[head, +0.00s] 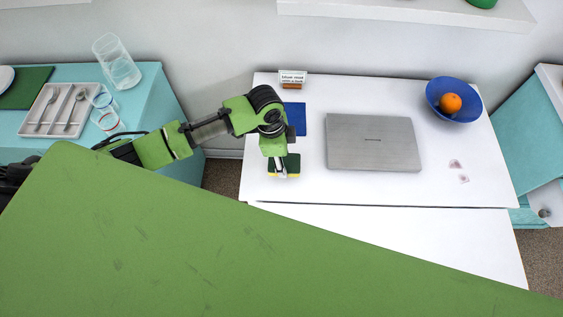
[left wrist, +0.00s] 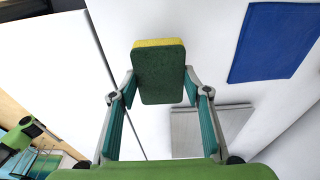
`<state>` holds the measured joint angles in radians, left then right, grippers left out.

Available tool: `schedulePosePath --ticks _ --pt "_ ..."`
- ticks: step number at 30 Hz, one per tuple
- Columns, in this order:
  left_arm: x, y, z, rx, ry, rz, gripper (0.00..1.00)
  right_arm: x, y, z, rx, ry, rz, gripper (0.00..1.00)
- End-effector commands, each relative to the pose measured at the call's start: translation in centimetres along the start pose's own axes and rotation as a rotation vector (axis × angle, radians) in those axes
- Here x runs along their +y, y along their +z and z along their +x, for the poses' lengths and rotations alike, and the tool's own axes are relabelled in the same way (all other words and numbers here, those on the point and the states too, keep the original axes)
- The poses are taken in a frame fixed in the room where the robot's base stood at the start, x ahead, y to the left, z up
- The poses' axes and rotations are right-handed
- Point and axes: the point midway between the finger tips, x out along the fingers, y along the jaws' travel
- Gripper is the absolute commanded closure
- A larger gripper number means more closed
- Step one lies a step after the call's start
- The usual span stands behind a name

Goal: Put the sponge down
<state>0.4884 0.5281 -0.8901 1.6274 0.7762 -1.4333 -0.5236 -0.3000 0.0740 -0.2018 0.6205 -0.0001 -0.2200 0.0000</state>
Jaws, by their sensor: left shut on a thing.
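The sponge (head: 292,164), dark green with a yellow layer, is between the fingers of my left gripper (head: 279,161), over the front left part of the white table. In the left wrist view the sponge (left wrist: 158,75) is pinched on both sides by the fingertips of the left gripper (left wrist: 158,84), its green face toward the camera. I cannot tell whether the sponge touches the table. My right gripper is not in view.
A blue mat (head: 295,117) lies behind the sponge. A closed grey laptop (head: 373,143) lies to its right. A blue bowl (head: 440,89) with an orange (head: 450,103) stands at the back right. A small sign (head: 292,79) stands at the back left edge. The table's front edge is close.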

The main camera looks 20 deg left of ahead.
Motion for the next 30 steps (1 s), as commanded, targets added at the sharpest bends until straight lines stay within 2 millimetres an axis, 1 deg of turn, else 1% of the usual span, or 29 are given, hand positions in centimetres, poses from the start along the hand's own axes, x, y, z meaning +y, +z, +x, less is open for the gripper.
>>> schedulePosePath --ticks 1,3,6,9,18,19,21,30 --pt "-0.2 0.7 0.5 -0.004 0.002 -0.004 0.76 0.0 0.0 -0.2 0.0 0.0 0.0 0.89" --pt "-0.1 0.6 1.8 -0.002 0.003 -0.003 0.76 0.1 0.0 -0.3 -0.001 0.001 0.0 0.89" --pt "-0.1 0.8 2.9 -0.003 0.001 -0.002 0.76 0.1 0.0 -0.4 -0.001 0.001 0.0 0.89" --pt "-0.1 0.8 3.3 -0.002 -0.001 -0.001 0.76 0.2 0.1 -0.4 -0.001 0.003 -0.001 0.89" --pt "-0.1 0.9 3.5 -0.001 -0.001 -0.001 0.76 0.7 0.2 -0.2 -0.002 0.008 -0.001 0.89" --pt "-0.1 0.9 3.6 -0.001 -0.001 -0.001 0.54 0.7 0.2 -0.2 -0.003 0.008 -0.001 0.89" --pt "-0.1 0.8 3.5 -0.001 -0.001 -0.001 0.39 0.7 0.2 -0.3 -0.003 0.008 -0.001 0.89" --pt "-0.1 0.8 3.5 -0.001 -0.001 -0.001 0.39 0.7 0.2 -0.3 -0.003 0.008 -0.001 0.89"
